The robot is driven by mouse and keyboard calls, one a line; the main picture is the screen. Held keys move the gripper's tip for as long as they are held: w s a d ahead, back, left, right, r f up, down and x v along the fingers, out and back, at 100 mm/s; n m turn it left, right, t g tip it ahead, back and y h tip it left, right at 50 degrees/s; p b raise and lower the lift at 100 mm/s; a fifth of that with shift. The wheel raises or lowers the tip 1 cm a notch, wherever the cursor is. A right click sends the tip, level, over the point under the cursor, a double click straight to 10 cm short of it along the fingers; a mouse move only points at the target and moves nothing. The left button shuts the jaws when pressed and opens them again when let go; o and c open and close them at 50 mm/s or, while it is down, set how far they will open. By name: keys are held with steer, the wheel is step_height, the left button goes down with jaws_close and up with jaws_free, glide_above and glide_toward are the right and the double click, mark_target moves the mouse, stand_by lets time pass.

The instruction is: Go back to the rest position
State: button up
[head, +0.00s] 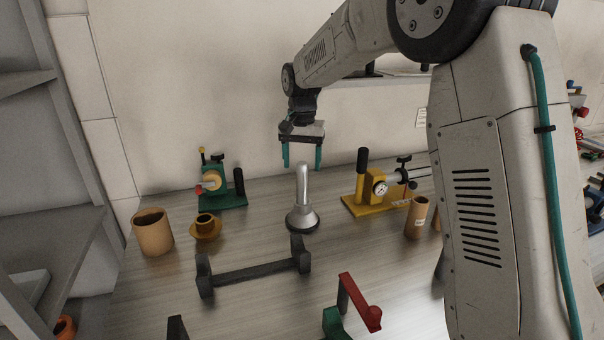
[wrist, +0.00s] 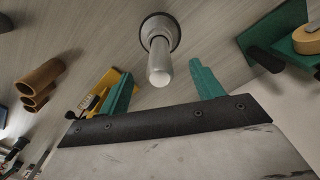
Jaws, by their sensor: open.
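My gripper (head: 302,157) is open and empty, with two teal fingers pointing down. It hangs above a silver post on a round base (head: 302,205), which stands upright on the table. In the wrist view the post (wrist: 159,62) points up towards the gap between my open fingers (wrist: 160,84). No paper shows between the fingers.
The table (head: 180,290) holds a green device (head: 222,187), a yellow gauge device (head: 370,190), a brown cup (head: 153,232), a small ochre cup (head: 206,227), a brown cylinder (head: 417,217) and a dark cradle (head: 253,273). A red-handled piece (head: 360,303) stands in front. A wall rises behind.

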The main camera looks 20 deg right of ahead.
steer(key=shift+r, duration=0.55)
steer(key=s+d+r+n, duration=0.1)
steer(key=s+n, duration=0.2)
steer(key=s, duration=1.8)
steer(key=s+d+r+n+t, duration=0.1)
steer(key=s+d+n, duration=0.1)
steer(key=s, duration=1.9)
steer(key=shift+r+n, duration=0.4)
steer(key=shift+n, duration=0.1)
